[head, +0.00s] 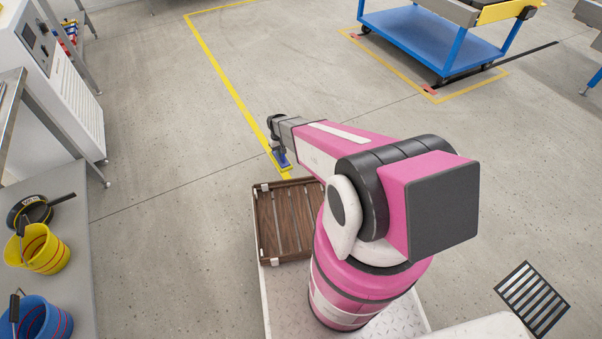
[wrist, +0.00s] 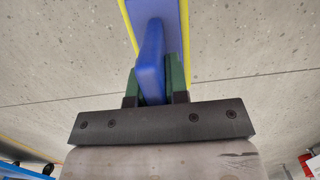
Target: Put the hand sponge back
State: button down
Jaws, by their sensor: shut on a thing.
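The hand sponge (wrist: 172,12) is blue with a raised blue grip, and yellow shows along both sides of it in the wrist view. My gripper (wrist: 155,80) is shut on the grip, with a green finger on each side. In the head view my gripper (head: 276,140) is at the far end of my pink arm, and the blue sponge (head: 284,161) hangs below it. They are above the floor, beyond the wooden tray. The underside of the sponge is hidden.
A slatted brown wooden tray (head: 256,212) sits at the front of my base. At left, a grey table (head: 85,262) bears a yellow bucket (head: 47,257), a blue bucket (head: 47,322) and a round black-and-yellow item (head: 38,211). A blue cart (head: 432,42) stands at upper right. The middle floor is clear.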

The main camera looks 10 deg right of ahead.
jog(key=f, duration=0.2)
jog(key=shift+s+a+f, duration=0.1)
jog(key=shift+s+f, duration=0.15)
jog(key=shift+f, duration=0.05)
jog(key=shift+w+d+f, duration=0.45)
jog(key=shift+d+f, duration=1.4)
jog(key=shift+w+d+f, duration=0.5)
jog(key=shift+d+f, duration=1.35)
jog(key=shift+w+d+f, duration=0.45)
jog(key=shift+d+f, duration=1.4)
jog(key=shift+f, duration=0.1)
jog(key=c, duration=1.1)
grip_release()
notch_tip(320, 180, up, 12)
jog(key=w, duration=0.2)
jog(key=s+r+m, duration=0.1)
jog(key=s+r, duration=0.6)
jog(key=r, duration=0.5)
jog(key=s+r+m+t, duration=0.1)
jog(key=s+r, duration=0.7)
jog(key=r, duration=0.4)
jog(key=s+r+m, duration=0.1)
jog(key=s+r, duration=0.7)
jog(key=r, duration=0.4)
jog(key=shift+r+t, duration=0.3)
jog(key=shift+r, duration=0.05)
